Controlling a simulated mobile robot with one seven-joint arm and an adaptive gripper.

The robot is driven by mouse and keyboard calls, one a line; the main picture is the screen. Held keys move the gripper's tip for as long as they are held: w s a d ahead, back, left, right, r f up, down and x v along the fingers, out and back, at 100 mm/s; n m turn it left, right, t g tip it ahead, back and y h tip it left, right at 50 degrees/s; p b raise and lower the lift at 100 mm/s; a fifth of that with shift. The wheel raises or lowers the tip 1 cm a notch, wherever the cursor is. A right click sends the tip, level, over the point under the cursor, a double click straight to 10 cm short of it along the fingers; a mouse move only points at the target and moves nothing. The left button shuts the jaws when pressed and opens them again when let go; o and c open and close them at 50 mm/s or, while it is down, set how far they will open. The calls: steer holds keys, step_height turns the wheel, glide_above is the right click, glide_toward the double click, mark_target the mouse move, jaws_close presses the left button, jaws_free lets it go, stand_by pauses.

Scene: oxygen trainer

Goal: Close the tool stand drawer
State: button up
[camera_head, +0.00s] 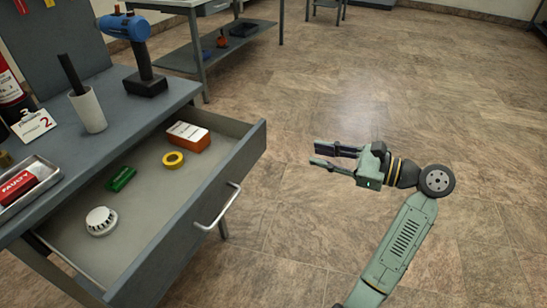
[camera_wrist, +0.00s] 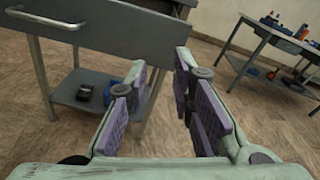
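The tool stand drawer (camera_head: 150,245) is pulled well out from under the grey tool stand top (camera_head: 145,100) in the head view. Its silver bar handle (camera_head: 217,207) is on the front panel. Inside lie an orange and white box (camera_head: 188,137), a yellow tape ring (camera_head: 173,159), a green item (camera_head: 120,179) and a white round detector (camera_head: 101,221). My gripper (camera_head: 335,156) is open and empty, to the right of the drawer front and apart from it. In the wrist view, the grey drawer front (camera_wrist: 130,30) and part of the handle (camera_wrist: 45,18) show beyond my open fingers (camera_wrist: 160,95).
A blue drill (camera_head: 146,65), a white cup (camera_head: 88,109), a number 2 card (camera_head: 33,125) and a tray (camera_head: 28,187) with a red FAULTY box stand on the top. Another table (camera_head: 200,55) is behind. The tiled floor (camera_head: 300,230) between drawer and arm is clear.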

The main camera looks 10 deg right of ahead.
mark_target(255, 149)
steer(key=f+m, duration=0.2)
steer(key=a+f, duration=0.1)
steer(key=shift+s+f+m+t+y, duration=0.1)
steer(key=shift+s+m+t+y, duration=0.2)
steer(key=shift+s+m+y, duration=0.1)
steer(key=shift+c, duration=1.3)
steer(key=shift+a+f, duration=0.1)
steer(key=shift+f, duration=0.1)
steer(key=shift+c, duration=0.8)
steer(key=shift+w+a+m, duration=0.25)
steer(key=shift+a+m, duration=0.05)
jaws_close()
steer(key=p+x, duration=0.1)
steer(key=x, duration=1.2)
steer(key=shift+w, duration=0.1)
